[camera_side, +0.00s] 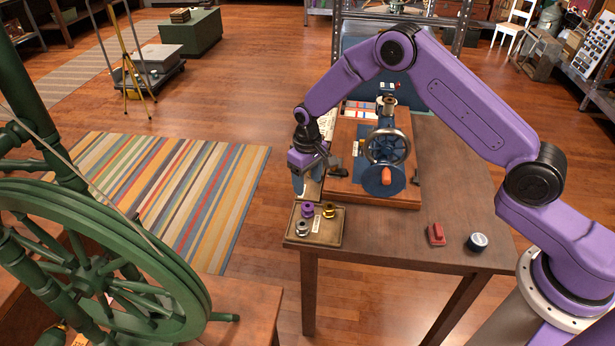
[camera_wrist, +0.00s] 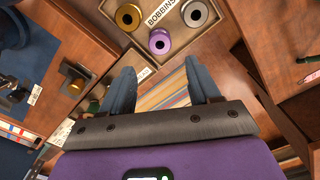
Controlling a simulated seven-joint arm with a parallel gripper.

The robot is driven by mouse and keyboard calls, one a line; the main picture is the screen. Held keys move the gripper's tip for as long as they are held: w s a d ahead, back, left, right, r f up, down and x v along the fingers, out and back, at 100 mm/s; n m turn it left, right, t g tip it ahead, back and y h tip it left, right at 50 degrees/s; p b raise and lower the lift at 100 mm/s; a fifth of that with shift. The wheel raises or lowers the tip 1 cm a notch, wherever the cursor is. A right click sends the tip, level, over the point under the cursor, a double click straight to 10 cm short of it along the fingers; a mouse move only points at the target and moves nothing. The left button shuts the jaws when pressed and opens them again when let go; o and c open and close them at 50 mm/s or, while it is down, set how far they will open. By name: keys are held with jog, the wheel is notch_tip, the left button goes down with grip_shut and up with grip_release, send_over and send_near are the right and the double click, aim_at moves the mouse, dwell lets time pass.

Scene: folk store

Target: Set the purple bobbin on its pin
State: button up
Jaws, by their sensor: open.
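The purple bobbin (camera_side: 308,209) stands in a shallow tray labelled BOBBINS (camera_side: 324,239) at the table's front left corner. In the wrist view, the purple bobbin (camera_wrist: 159,41) shows its pale, open top just beyond my fingertips. A gold bobbin (camera_wrist: 128,17) and a silver bobbin (camera_wrist: 195,13) stand on either side of it in that view. My gripper (camera_side: 308,184) is open and empty, above and a little behind the tray; its two blue-grey fingers (camera_wrist: 160,70) are spread apart. I cannot clearly pick out the bobbin's pin.
A blue hand-wheel machine (camera_side: 384,150) stands on a wooden board right of my gripper. A dark bracket (camera_wrist: 75,78) lies close to my left finger in the wrist view.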

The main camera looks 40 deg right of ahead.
aim_at(307, 203)
jog(key=shift+f, duration=4.65)
jog(key=c, duration=0.6)
jog(key=shift+r, duration=0.15)
jog(key=shift+r, duration=2.4)
